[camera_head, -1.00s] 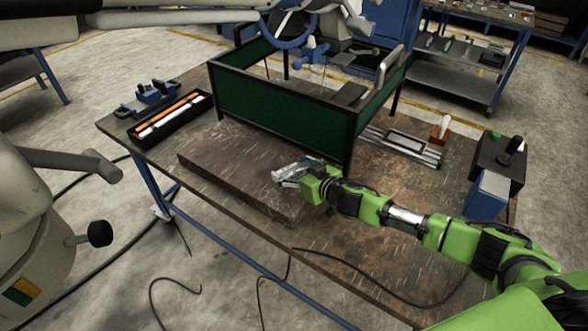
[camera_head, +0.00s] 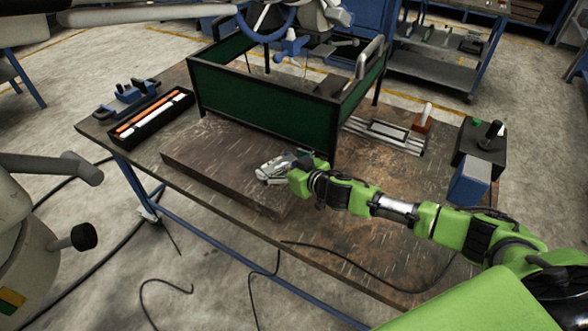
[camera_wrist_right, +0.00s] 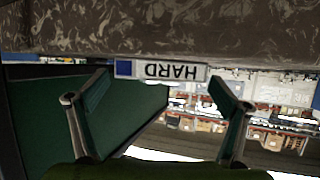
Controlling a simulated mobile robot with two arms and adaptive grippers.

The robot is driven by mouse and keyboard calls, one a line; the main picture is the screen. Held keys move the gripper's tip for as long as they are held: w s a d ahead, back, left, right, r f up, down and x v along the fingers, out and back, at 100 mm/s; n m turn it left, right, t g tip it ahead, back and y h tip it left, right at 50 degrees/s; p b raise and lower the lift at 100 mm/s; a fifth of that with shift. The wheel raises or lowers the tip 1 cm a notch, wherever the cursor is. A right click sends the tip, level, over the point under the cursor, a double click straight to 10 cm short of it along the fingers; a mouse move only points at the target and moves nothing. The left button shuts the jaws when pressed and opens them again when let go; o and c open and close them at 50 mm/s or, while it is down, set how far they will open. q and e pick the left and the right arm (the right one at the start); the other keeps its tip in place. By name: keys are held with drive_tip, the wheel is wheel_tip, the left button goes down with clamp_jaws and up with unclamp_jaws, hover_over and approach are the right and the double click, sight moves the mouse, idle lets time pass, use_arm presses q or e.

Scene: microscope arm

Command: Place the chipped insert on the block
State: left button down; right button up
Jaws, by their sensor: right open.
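A broad dark brown block (camera_head: 215,160) lies flat on the workbench (camera_head: 370,230), in front of the green-walled frame. My right gripper (camera_head: 262,172) is low at the block's right end; whether it touches the block is unclear. In the right wrist view, its two fingers (camera_wrist_right: 160,108) are apart with nothing held between them. A white plate (camera_wrist_right: 162,70) with a blue end and upside-down "HARD" lettering shows just beyond the fingertips, against a mottled brown surface (camera_wrist_right: 160,30). I cannot make out the chipped insert. My left gripper is out of view.
The green-walled frame (camera_head: 262,108) stands right behind the block. A black tray (camera_head: 150,120) with orange and white sticks lies at left. Metal rails (camera_head: 385,135) and a dark box with a knob (camera_head: 478,150) stand at right. A cable crosses the bench front.

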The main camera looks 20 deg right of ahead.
drive_tip(key=b+v, duration=0.1)
drive_tip(key=v, duration=1)
drive_tip(key=shift+s, duration=0.1)
